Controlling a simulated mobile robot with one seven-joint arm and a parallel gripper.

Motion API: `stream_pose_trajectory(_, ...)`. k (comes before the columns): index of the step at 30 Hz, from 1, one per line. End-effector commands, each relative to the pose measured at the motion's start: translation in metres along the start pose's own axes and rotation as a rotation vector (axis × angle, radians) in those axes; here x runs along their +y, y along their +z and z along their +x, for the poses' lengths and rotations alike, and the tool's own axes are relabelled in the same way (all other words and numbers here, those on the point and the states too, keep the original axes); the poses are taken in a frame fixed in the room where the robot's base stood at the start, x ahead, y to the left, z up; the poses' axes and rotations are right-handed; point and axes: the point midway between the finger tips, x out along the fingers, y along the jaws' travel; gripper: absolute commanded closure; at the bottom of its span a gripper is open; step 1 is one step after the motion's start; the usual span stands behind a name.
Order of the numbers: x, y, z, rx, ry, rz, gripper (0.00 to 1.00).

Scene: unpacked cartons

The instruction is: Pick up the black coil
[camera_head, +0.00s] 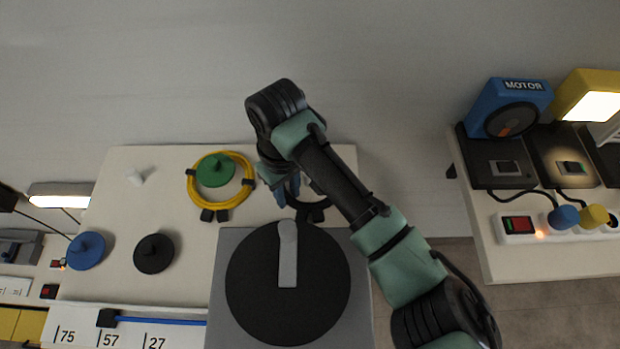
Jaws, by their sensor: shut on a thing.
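The black coil (317,214) is a dark loop of cable with dark plug ends, at the back right of the white table, just behind the grey turntable box. My arm hides much of it. My gripper (283,196) points down at the left side of the coil, with bluish fingers shut on it. The fingertips are partly hidden. I cannot tell whether the coil is lifted or still touches the table.
A yellow coil (221,207) lies left of my gripper around a green knobbed disc (214,170). A black disc (154,253) and a blue disc (86,250) sit further left. The grey box (363,322) bears a black turntable (255,300). A second table (520,254) stands right.

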Motion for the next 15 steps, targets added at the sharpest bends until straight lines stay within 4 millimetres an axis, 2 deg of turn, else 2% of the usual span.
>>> stream_pose_trajectory(10,0.000,0.000,-0.003,0.001,0.001,0.000,1.00)
stream_pose_trajectory(15,0.000,-0.001,-0.025,0.004,0.002,-0.001,1.00)
